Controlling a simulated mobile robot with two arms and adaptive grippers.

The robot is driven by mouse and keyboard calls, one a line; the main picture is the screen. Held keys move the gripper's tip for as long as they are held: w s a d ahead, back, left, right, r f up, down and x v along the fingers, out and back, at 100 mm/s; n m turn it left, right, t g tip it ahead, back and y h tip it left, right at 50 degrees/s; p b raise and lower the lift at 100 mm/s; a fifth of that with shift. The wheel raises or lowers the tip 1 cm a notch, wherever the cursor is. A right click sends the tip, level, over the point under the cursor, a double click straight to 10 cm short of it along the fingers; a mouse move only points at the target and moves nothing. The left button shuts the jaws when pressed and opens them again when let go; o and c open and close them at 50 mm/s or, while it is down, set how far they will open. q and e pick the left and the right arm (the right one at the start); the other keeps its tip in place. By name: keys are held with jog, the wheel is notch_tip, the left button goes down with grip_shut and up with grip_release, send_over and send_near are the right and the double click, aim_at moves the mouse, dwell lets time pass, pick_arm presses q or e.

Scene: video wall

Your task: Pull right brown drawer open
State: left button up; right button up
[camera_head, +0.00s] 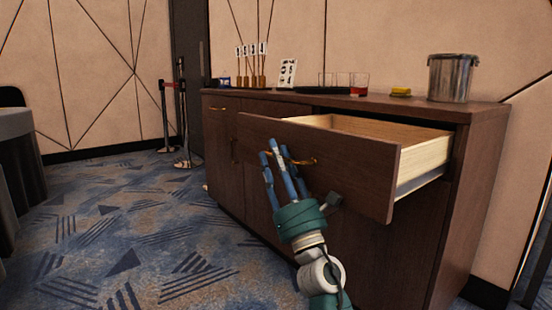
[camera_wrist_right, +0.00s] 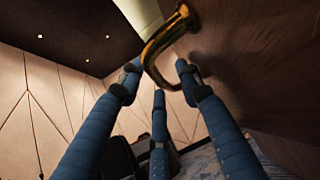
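The right brown drawer (camera_head: 362,171) is pulled well out of the cabinet; its pale wooden inside shows, and no contents are visible in it. Its brass handle (camera_head: 304,161) is on the front panel. My right gripper (camera_head: 273,150) is in front of the panel, with its blue fingers at the handle. In the right wrist view the curved handle (camera_wrist_right: 152,60) lies between the tips of the spread fingers (camera_wrist_right: 158,82). The fingers look apart, not closed tightly; whether a fingertip touches the handle is unclear. My left gripper is not in view.
The brown cabinet (camera_head: 222,150) has a closed left drawer and doors below.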

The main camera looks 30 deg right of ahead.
jog(key=v, duration=1.2)
